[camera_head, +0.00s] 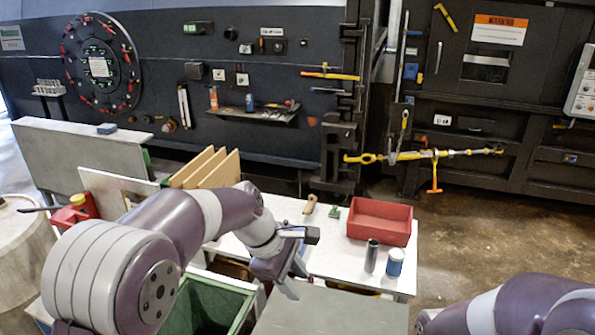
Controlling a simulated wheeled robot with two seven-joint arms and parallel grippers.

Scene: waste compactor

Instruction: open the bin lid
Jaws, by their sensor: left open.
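My left gripper (291,279) is open and empty, pointing down near the front edge of the white table. It is above the back left part of a flat grey panel (350,313), which looks like a closed bin lid; I cannot tell whether a fingertip touches it. A green-lined open bin (207,308) stands to the left of the panel, partly hidden by my left arm. My right arm comes in at the lower right, but its gripper is out of view.
The white table (328,253) holds a red tray (380,221), a dark cylinder (371,255) and a blue can (395,263). Wooden boards (205,167) and a red can (76,212) stand at left. The dark compactor (280,75) fills the back. Brown floor is free at right.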

